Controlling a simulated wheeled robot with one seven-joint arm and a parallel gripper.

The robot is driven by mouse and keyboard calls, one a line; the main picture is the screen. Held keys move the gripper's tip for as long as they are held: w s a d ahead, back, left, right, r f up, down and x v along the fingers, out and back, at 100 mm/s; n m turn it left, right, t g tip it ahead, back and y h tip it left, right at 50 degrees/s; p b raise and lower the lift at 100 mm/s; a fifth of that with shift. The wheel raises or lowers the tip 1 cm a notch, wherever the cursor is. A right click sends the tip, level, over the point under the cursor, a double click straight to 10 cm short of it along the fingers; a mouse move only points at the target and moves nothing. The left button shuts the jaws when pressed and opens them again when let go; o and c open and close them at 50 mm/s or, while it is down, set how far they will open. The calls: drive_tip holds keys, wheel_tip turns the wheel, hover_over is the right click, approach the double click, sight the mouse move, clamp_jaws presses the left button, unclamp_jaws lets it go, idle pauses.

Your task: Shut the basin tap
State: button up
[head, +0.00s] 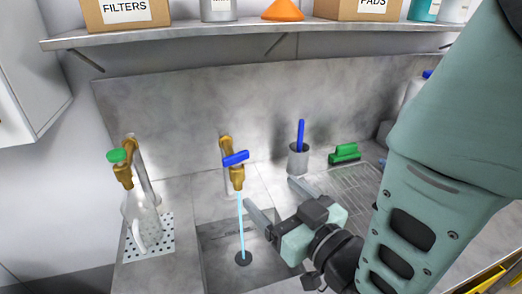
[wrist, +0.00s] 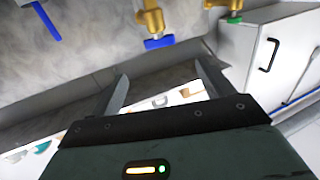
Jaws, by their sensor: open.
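The basin tap (head: 238,177) is brass with a blue lever handle (head: 236,158) and is fixed to the wall above the basin. A thin blue stream of water (head: 241,225) runs from its spout to the dark drain (head: 243,258) in the basin (head: 215,262). My gripper (head: 271,194) is open and empty, to the right of the tap and a little lower, apart from the handle. In the wrist view the blue handle (wrist: 158,42) shows beyond my gripper's open fingers (wrist: 161,80), roughly between them.
A green-handled tap (head: 123,172) stands at left above a clear bottle (head: 143,220) on a perforated plate. A grey cup (head: 298,160) with a blue-handled tool and a green brush (head: 345,153) sit at right. A shelf (head: 200,36) with boxes hangs above.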

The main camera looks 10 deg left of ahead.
sight(238, 160)
drive_tip(key=shift+f+b, duration=0.2)
drive_tip(key=shift+b, duration=0.6)
drive_tip(key=p+x, duration=0.2)
drive_tip(key=x, duration=0.2)
drive_tip(key=p+x, duration=0.2)
drive_tip(key=x, duration=0.3)
drive_tip(key=p+x, duration=0.2)
drive_tip(key=x, duration=0.2)
drive_tip(key=shift+w+a+r, duration=0.15)
drive_tip(key=shift+w+r, duration=0.05)
drive_tip(key=shift+r, duration=0.1)
drive_tip(key=shift+w+a+f, duration=0.1)
drive_tip(key=shift+w+a, duration=0.25)
drive_tip(key=shift+a, duration=0.1)
drive_tip(key=c, duration=1)
drive_tip(key=shift+f, duration=0.1)
